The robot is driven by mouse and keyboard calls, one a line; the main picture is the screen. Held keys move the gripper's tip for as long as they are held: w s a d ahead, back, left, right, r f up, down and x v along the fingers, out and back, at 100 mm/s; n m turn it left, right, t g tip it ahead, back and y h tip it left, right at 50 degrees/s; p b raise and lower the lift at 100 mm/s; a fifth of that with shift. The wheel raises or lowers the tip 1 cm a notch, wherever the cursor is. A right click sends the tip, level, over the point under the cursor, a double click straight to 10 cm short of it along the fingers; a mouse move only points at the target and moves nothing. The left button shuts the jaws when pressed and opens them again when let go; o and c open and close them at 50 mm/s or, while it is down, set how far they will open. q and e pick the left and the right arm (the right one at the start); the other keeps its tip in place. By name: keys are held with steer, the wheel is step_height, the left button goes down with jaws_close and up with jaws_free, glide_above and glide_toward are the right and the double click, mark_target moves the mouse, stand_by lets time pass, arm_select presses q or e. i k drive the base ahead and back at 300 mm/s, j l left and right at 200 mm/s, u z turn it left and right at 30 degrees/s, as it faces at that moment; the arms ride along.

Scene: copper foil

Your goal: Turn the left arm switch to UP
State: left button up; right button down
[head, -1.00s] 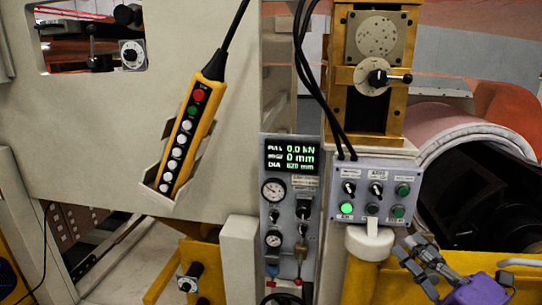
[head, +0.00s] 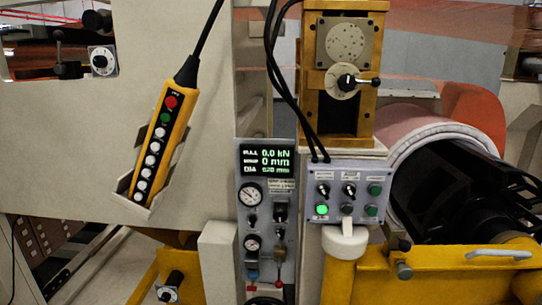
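A grey control box (head: 350,190) is fixed below the yellow column, right of the picture's middle. Two black rotary switches sit side by side on it, a left one (head: 323,190) and a right one (head: 349,190). Their labels are too small to read, so I cannot tell which is the left arm switch. A green button (head: 321,210) is lit under the left switch. Black knobs on white dials also show at upper left (head: 103,60) and lower left (head: 168,293), and a knob with a black lever is on the column (head: 347,81). Neither of my grippers is in view.
A yellow pendant (head: 161,140) with several buttons hangs in a holder on the left panel. A gauge panel (head: 266,215) with a lit display reads 0.0 kN and 0 mm. A yellow frame (head: 440,268) and a dark roll opening lie at right. Black cables run to the box.

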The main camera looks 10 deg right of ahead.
mark_target(350, 191)
steer(key=i+l, duration=0.1)
steer(key=l, duration=0.4)
steer(key=i+l, duration=0.1)
steer(key=l, duration=0.4)
steer(key=i+l, duration=0.1)
steer(key=l, duration=0.4)
steer(key=i+l, duration=0.1)
steer(key=l, duration=0.4)
